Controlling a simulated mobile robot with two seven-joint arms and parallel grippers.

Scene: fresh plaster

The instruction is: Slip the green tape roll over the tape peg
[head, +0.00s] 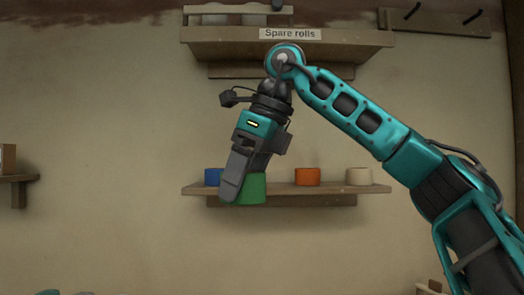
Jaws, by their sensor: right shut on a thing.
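The green tape roll (252,190) is at the lower shelf, its lower edge showing in front of the shelf's front board. I cannot tell whether it touches the shelf. My right gripper (236,187) points down and is shut on the green roll, its fingers covering the roll's left side. Two dark pegs (411,11) stick out from a wooden board at the top right; no label there shows which is the tape peg. My left gripper is not in view.
The lower shelf (345,188) also holds a blue roll (212,177), an orange roll (307,176) and a cream roll (359,176). Above is a shelf (217,38) labelled "Spare rolls". My right arm crosses the wall between the shelves and the right edge. The left wall is mostly bare.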

